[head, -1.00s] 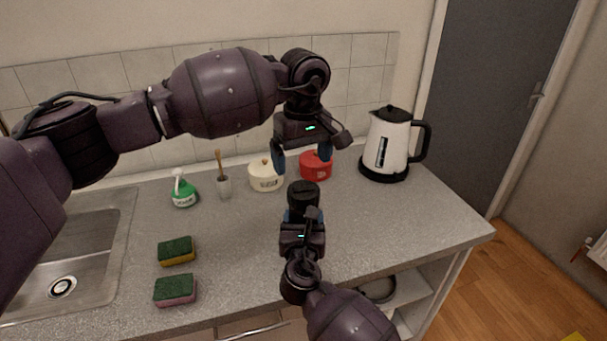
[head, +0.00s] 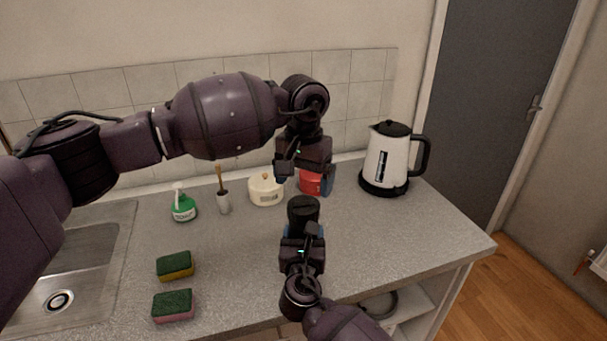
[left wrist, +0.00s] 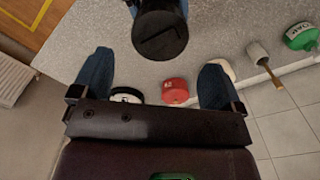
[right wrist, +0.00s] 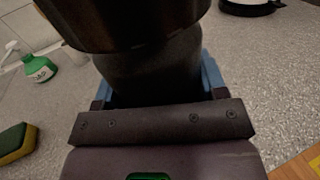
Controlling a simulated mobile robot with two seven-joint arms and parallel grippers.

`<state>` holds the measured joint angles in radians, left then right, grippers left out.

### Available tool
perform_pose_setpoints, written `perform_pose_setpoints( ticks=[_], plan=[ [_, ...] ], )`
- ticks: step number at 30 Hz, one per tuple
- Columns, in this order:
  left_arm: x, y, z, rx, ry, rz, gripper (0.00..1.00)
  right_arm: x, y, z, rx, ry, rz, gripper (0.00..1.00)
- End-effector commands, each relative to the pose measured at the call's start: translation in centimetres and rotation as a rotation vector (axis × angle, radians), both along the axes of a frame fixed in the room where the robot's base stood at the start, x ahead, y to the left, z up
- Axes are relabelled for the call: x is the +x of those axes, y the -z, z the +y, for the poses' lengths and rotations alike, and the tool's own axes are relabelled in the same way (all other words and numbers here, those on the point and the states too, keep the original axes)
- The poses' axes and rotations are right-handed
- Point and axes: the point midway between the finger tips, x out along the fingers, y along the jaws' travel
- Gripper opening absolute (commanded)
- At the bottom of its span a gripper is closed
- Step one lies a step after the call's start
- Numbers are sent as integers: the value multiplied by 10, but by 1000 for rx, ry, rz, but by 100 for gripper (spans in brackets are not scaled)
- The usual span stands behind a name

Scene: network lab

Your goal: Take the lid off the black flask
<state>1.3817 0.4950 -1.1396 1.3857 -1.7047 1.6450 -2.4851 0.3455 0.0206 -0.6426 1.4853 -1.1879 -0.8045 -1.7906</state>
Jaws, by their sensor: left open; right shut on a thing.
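The black flask (head: 303,214) stands upright over the counter in the head view, its black lid (head: 303,203) on top. My right gripper (head: 302,232) is shut on the flask's body from the front; the flask (right wrist: 155,75) fills the middle of the right wrist view. My left gripper (head: 304,184) is open and empty, above and behind the flask. In the left wrist view the lid (left wrist: 160,36) shows from above, ahead of the open fingers (left wrist: 155,85) and apart from them. The flask's lower part is hidden by my right gripper.
A red pot (head: 311,182) and a cream pot (head: 266,190) stand behind. A white kettle (head: 388,160) is at the right. A brush holder (head: 223,203), green soap bottle (head: 183,207), two sponges (head: 175,266) and a sink (head: 85,250) are left. The counter right of the flask is clear.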

Motion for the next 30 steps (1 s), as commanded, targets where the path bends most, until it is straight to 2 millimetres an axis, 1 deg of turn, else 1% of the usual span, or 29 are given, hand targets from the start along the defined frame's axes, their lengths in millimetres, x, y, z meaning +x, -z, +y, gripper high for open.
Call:
perform_pose_setpoints(
  ticks=[1,9,15,20,27,28,30],
  plan=[
    [-1,8,0,0,-1,3,93,0,0,0,0,0,1,0],
    [-1,45,0,0,-3,2,93,0,0,0,0,0,1,0],
    [0,64,0,0,-4,1,93,0,0,0,0,0,1,0],
    [0,69,0,0,-4,1,93,0,0,0,0,0,1,0],
    [0,70,0,0,-4,0,93,0,0,0,0,0,1,0],
    [0,70,0,0,-3,0,90,0,0,0,0,0,1,0],
    [0,70,0,0,-4,0,79,0,0,0,0,0,1,0]
  ],
)
